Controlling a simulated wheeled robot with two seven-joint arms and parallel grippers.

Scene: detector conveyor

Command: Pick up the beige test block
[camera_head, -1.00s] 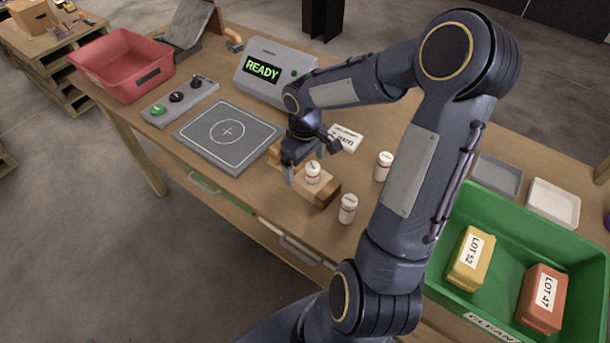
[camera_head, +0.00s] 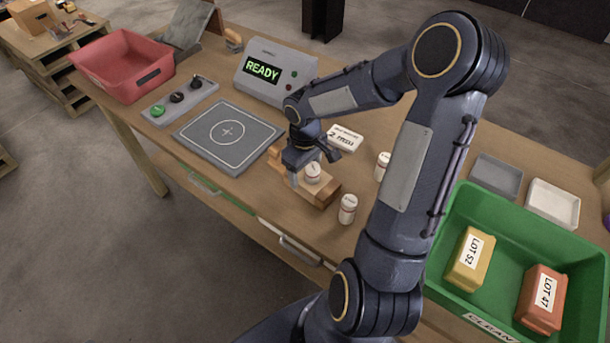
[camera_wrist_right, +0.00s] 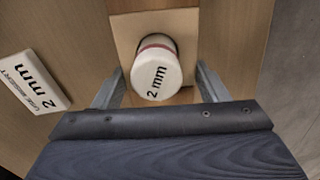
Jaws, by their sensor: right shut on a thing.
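The beige test block (camera_head: 325,193) is a wooden block on the workbench, with a white, red-banded cylinder (camera_head: 313,172) standing upright in its top. In the right wrist view, the block's pale top (camera_wrist_right: 124,38) surrounds the cylinder (camera_wrist_right: 157,76), which is marked "2 mm". My right gripper (camera_head: 309,175) reaches down over the block. Its two fingers (camera_wrist_right: 160,86) stand on either side of the block and are shut on it. The cylinder sits between them, apart from both fingers. The block's far part is partly hidden by the gripper. My left gripper is not in view.
Two similar white cylinders stand close by, one in front (camera_head: 347,209) and one to the right (camera_head: 382,166). A "2 mm" sign (camera_head: 345,137) lies behind. A grey plate (camera_head: 205,151), a "READY" detector (camera_head: 282,58) and a red bin (camera_head: 112,72) are left; a green bin (camera_head: 452,216) is right.

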